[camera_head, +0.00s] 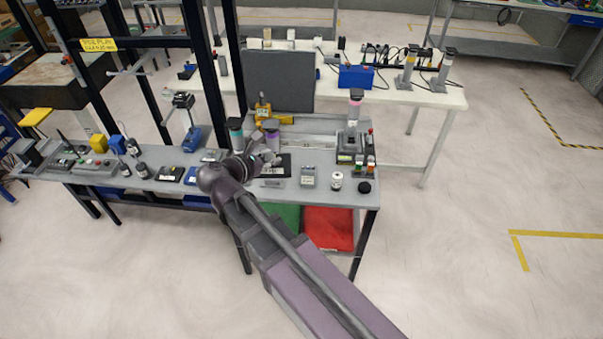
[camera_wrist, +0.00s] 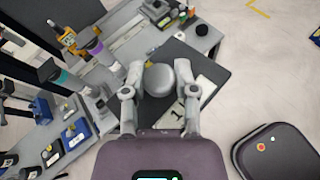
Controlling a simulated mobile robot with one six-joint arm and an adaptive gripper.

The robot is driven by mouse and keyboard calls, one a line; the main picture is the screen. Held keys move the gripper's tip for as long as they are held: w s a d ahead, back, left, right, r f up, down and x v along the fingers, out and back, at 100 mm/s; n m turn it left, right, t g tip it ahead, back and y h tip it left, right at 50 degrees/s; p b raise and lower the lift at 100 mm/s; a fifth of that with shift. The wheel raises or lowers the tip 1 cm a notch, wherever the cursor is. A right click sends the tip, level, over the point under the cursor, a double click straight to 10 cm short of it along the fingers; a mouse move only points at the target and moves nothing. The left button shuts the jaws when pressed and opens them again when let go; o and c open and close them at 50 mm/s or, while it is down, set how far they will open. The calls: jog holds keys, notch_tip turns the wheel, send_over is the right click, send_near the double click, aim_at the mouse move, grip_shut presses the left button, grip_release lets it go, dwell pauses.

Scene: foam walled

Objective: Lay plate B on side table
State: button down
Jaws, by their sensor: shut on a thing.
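A dark flat plate with a grey round knob (camera_wrist: 159,79) and a white label shows below my gripper in the wrist view; its bare dark surface (camera_wrist: 208,68) is clear of the fingers. I cannot tell whether the plate touches the tabletop, or which table is the side table.
A white bottle (camera_head: 336,181), a black round piece (camera_head: 364,187) and a grey device (camera_head: 308,177) stand at the table's right front. A purple-topped cylinder (camera_head: 271,132) and a yellow tool (camera_head: 262,110) stand behind my gripper. A cluttered bench (camera_head: 140,182) adjoins on the left.

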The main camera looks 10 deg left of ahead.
jog(key=w+d+f+b, duration=0.2)
jog(key=d+f+b, duration=0.1)
jog(key=f+b, duration=0.4)
jog(key=w+d+f+m+h+b, duration=0.1)
jog(key=w+d+f+b, duration=0.1)
jog(key=f+b, duration=0.6)
jog(key=w+d+f+g+b, duration=0.1)
jog(key=w+d+f+b, duration=0.2)
jog(key=f+b, duration=0.5)
jog(key=shift+d+f+m+h, duration=0.3)
jog(key=shift+d+m, duration=0.1)
jog(key=shift+d, duration=0.15)
jog(key=shift+w, duration=0.2)
